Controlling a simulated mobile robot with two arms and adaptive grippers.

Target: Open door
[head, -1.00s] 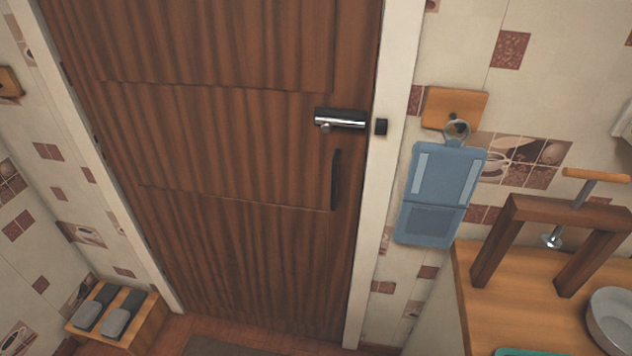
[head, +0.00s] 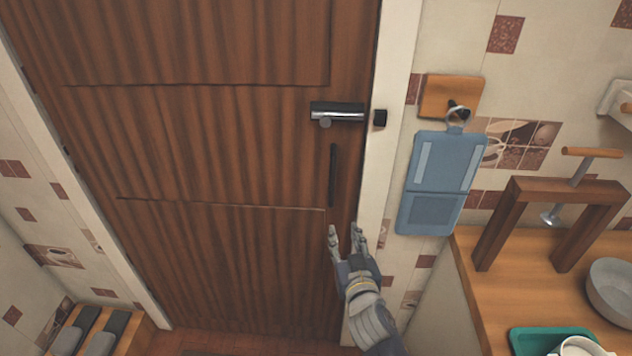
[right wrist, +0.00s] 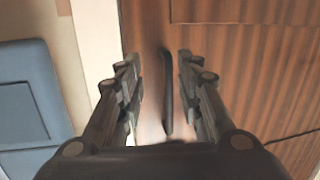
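The brown wooden door (head: 220,160) stands shut in its white frame. A dark vertical bar handle (head: 332,175) is on its right side. A silver and black latch (head: 337,113) is above the handle, beside a small black catch (head: 380,118) on the frame. My right gripper (head: 345,236) is open and empty, just below the handle in the head view. In the right wrist view the handle (right wrist: 167,90) shows between the two open fingers (right wrist: 162,85); I cannot tell any contact. My left gripper is not in view.
A blue hanging board (head: 440,180) is on a wall hook (head: 452,98) right of the frame. A wooden counter (head: 490,300) at right holds a wooden stand (head: 555,190), a grey bowl (head: 612,285) and a green tray (head: 535,338). A low box (head: 135,335) stands at lower left.

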